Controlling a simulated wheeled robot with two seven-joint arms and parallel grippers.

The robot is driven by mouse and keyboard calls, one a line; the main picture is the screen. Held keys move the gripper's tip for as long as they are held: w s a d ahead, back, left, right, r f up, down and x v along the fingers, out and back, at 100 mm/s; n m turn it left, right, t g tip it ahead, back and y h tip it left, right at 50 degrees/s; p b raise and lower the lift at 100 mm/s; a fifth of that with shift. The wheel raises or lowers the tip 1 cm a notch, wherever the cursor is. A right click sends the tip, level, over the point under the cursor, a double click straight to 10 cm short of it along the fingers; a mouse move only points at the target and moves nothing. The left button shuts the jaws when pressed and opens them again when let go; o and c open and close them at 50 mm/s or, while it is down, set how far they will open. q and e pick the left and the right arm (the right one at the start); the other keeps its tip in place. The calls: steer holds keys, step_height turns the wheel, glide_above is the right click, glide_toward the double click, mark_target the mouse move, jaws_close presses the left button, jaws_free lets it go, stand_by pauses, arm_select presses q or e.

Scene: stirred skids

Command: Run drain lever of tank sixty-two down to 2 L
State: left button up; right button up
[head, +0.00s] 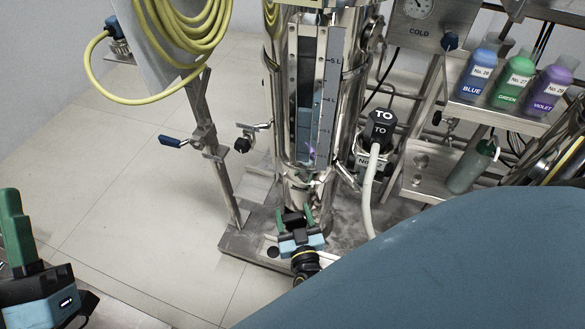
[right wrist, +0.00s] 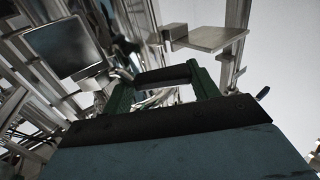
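The steel tank (head: 350,40) stands upright in the middle of the head view. Its sight glass (head: 306,100) has a scale (head: 329,85) beside it; the bluish liquid seems to top out a little below the 4 L mark. A small purple mark shows near the lower end. My right gripper (head: 296,216) is below the tank. In the right wrist view its green fingers (right wrist: 165,88) stand apart with a dark bar, apparently the drain lever (right wrist: 163,75), spanning between their tips. My left gripper (head: 14,225) is at the left edge, with one green finger clearly visible; its opening is hidden.
Yellow hose (head: 190,30) hangs at upper left above a stand with a blue-handled valve (head: 172,141). A black TO connector (head: 380,128) with a pale hose is right of the tank. Bottles (head: 480,70) sit on a right-hand shelf. A blue surface (head: 450,260) blocks the lower right.

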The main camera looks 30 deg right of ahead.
steer(key=o, duration=0.3)
steer(key=shift+a+f, duration=0.15)
steer(key=shift+a, duration=0.3)
steer(key=shift+d, duration=0.25)
